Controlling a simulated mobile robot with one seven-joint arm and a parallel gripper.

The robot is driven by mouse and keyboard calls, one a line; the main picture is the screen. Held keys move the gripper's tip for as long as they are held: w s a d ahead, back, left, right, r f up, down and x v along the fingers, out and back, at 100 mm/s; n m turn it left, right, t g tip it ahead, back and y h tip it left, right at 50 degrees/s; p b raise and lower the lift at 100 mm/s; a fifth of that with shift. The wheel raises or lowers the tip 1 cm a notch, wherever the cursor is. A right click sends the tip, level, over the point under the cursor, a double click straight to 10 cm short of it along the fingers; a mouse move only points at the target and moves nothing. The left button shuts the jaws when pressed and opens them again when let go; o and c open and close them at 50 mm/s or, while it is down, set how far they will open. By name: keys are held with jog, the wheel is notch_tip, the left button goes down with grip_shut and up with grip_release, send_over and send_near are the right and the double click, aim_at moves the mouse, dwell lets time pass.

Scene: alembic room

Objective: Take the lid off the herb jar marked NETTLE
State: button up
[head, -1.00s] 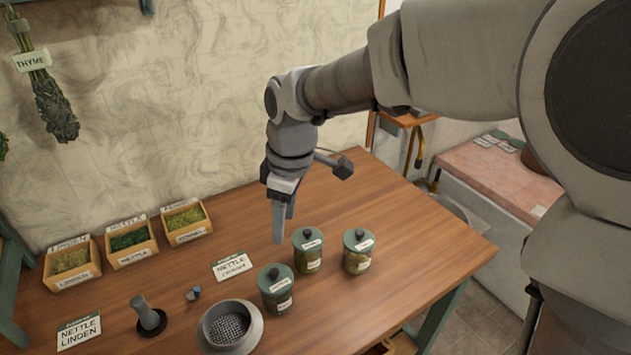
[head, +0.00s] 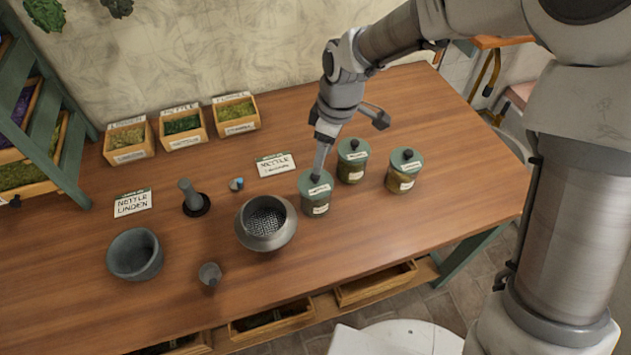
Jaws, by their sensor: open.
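Three glass jars with green lids and dark knobs stand on the wooden table, right of centre. The front-left jar (head: 315,206) has its green lid (head: 322,189) on. The back jar (head: 351,170) and the right jar (head: 401,179) are lidded too. Their labels are too small to read surely, so I cannot tell which is NETTLE. My gripper (head: 318,174) is open and points down at the knob of the front-left jar's lid. Its fingers overlap the knob in the picture; I cannot tell whether they touch it.
A metal sieve pot (head: 247,238) stands close left of the front-left jar. A NETTLE card (head: 275,165) lies behind it. A pestle (head: 192,197), a mortar (head: 136,279), a small cup (head: 210,275) and herb boxes (head: 183,142) are further left. The table's right end is clear.

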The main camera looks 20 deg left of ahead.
aim_at(315, 181)
jog(key=shift+s+a+f, duration=0.1)
jog(key=shift+a+f, duration=0.15)
jog(key=shift+f, duration=0.8)
jog(key=shift+s+a+f, duration=0.1)
jog(key=shift+a+f, duration=0.1)
jog(key=shift+f, duration=0.8)
jog(key=shift+s+a+f, duration=0.1)
jog(key=shift+a+f, duration=0.15)
jog(key=shift+f, duration=0.8)
grip_shut()
